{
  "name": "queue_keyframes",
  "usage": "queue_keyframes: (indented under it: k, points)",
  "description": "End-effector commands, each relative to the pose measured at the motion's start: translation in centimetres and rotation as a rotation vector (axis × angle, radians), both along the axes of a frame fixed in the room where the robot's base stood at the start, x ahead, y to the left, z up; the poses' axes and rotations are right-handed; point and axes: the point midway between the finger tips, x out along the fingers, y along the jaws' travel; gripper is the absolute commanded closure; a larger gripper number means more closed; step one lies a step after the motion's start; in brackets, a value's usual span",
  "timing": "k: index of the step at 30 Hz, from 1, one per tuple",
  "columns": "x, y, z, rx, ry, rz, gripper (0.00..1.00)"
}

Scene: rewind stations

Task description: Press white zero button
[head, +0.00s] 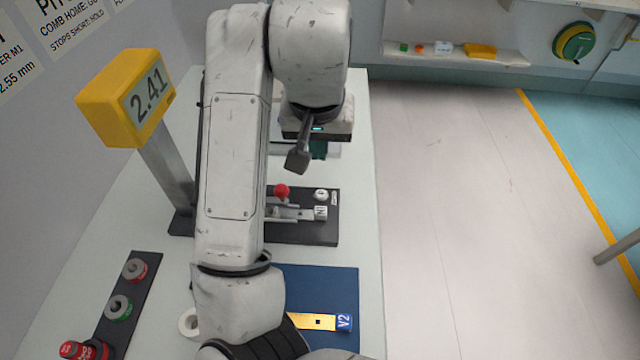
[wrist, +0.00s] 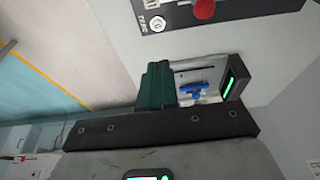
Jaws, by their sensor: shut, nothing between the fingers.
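The white zero button (head: 320,195) is a small round knob at the right end of a black plate (head: 322,236) on the table. In the wrist view the white button (wrist: 158,24) shows at the top, beside lettering on the plate. My gripper (head: 297,160) is shut and empty. Its dark tip hangs above the table, up and left of the button in the head view, with a visible gap from it. I cannot clearly make out the fingertips in the wrist view.
A red knob (head: 281,190) and a white labelled block (head: 320,212) are close to the button. A yellow display (head: 130,97) reads 2.41. A blue mat (head: 345,285) bears a brass piece (head: 310,321). A teal block (wrist: 158,85) is near the plate.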

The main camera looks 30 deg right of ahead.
Motion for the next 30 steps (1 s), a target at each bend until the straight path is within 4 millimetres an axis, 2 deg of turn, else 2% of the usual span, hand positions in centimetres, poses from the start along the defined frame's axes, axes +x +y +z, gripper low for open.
queue_keyframes:
  k: [5, 8, 18, 24, 30]
  points:
    - [0.1, -0.1, -0.5, -0.002, 0.000, 0.000, 1.00]
    - [0.3, -0.3, -1.6, -0.004, 0.002, 0.001, 1.00]
    - [1.8, -1.4, -8.0, -0.005, 0.003, 0.000, 1.00]
    - [2.3, -1.6, -11.0, -0.002, 0.002, 0.001, 1.00]
    - [2.4, -1.6, -13.1, -0.001, -0.001, 0.002, 1.00]
